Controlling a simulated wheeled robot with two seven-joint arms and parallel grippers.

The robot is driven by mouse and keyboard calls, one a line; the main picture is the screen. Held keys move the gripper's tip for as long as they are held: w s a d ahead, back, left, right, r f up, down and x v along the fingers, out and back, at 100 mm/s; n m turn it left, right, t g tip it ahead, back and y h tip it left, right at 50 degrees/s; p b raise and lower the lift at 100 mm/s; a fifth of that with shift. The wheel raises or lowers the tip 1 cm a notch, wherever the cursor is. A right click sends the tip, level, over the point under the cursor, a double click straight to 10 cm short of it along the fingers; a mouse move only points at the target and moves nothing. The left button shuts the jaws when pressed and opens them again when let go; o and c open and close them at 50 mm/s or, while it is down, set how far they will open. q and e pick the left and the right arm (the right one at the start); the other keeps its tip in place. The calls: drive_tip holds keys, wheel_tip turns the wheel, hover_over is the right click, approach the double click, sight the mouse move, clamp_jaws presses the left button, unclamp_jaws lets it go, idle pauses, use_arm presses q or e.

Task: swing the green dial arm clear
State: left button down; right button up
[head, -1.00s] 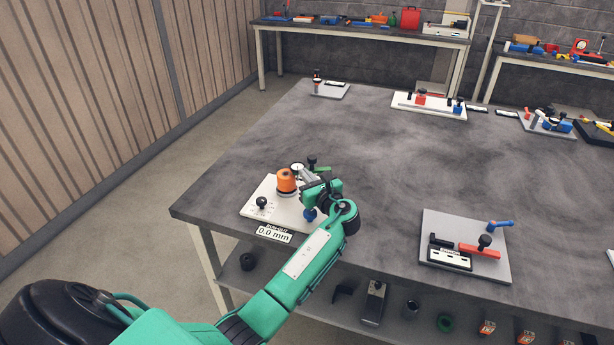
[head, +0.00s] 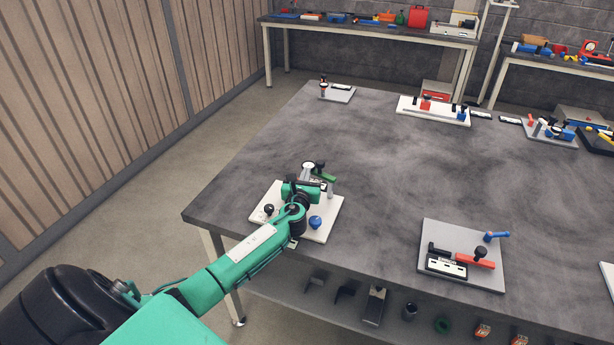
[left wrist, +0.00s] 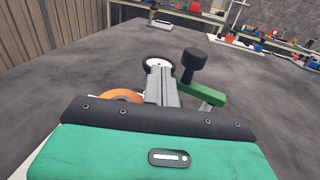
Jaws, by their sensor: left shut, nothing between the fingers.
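The green dial arm (head: 325,177) is at the back of a white plate on the near left of the table. An orange round part (left wrist: 125,96) shows partly behind the gripper body. My right gripper is out of view.
The white plate (head: 328,230) also bears a blue knob (head: 315,222) and a black ball knob (head: 269,209). A grey plate with a red lever (head: 480,258) lies to the right. The middle of the table (head: 390,165) is clear.

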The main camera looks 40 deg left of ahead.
use_arm(q)
drive_tip(key=shift+w+a, duration=0.2)
drive_tip(key=shift+w, duration=0.15)
drive_tip(key=shift+a, duration=0.1)
idle(0.5)
